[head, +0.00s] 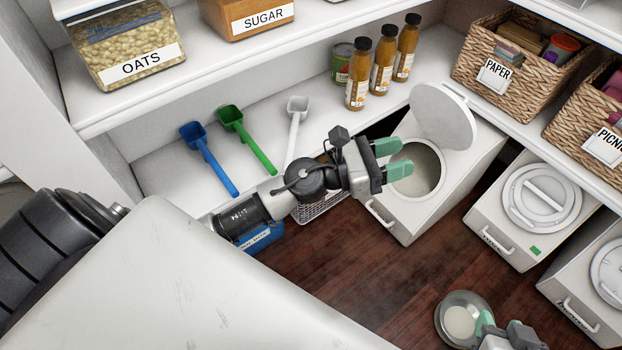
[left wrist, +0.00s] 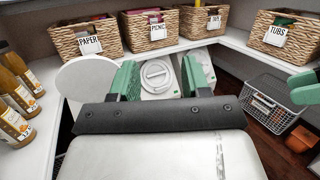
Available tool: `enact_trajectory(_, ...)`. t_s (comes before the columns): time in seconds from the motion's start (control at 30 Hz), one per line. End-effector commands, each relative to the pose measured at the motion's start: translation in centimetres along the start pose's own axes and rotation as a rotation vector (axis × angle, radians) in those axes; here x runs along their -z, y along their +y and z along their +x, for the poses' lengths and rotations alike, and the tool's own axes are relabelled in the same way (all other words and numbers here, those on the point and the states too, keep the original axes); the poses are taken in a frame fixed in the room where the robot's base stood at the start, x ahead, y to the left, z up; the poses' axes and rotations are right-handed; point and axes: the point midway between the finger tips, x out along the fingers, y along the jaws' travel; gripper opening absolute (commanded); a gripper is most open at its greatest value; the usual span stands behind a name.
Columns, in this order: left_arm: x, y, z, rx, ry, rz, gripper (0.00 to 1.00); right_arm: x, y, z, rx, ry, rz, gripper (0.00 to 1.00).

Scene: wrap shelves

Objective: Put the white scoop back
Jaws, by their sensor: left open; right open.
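The white scoop (head: 297,112) lies on the middle shelf, its bowl toward the back wall and its handle pointing to the front edge. My left arm hides the handle's lower end. My left gripper (head: 394,158) is open and empty, right of the scoop and over the near side of an open white bin (head: 437,188). In the left wrist view its green fingers (left wrist: 160,80) are apart with nothing between them.
A blue scoop (head: 208,157) and a green scoop (head: 246,138) lie left of the white one. Several orange bottles (head: 382,66) and a can (head: 342,64) stand to its right. The bin's round lid (head: 443,115) is raised. Closed bins (head: 540,198) stand further right.

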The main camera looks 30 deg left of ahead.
Motion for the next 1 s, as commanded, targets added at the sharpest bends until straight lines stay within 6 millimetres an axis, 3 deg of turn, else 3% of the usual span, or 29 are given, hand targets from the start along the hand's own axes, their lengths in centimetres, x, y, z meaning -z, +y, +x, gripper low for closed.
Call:
enact_trajectory(0.03, -1.3, 0.1, -1.0, -0.108, -0.103, -0.281, 0.47, 0.0, 0.0, 0.0, 0.000, 0.000, 0.000, 0.43)
enact_trajectory(0.13, -2.3, 1.6, -4.0, -0.333, -0.307, -0.874, 0.47, 0.0, 0.0, 0.0, 0.000, 0.001, 0.000, 0.43)
enact_trajectory(0.3, 1.2, 2.2, -10.7, -0.715, -0.631, -1.834, 0.47, 0.0, 0.0, 0.0, 0.000, 0.001, 0.000, 0.43)
enact_trajectory(0.4, 4.1, 0.3, -13.9, -0.930, -0.789, -2.272, 0.47, 0.0, 0.0, 0.0, 0.000, 0.001, 0.000, 0.43)
enact_trajectory(0.57, 6.5, -3.5, -16.9, -1.191, -0.947, -2.682, 0.47, 0.0, 0.0, 0.0, 0.000, 0.001, 0.000, 0.43)
enact_trajectory(0.6, 6.8, -4.1, -17.2, 1.224, 0.962, 2.718, 0.47, 0.0, 0.0, 0.0, 0.000, 0.001, 0.000, 0.43)
enact_trajectory(0.73, 7.2, -5.0, -17.7, 1.209, 0.932, 2.624, 0.47, 0.0, 0.0, 0.0, 0.000, 0.002, 0.000, 0.43)
enact_trajectory(1.0, 7.2, -5.0, -17.6, 1.210, 0.931, 2.625, 0.47, 0.0, 0.0, 0.0, 0.001, 0.002, 0.000, 0.43)
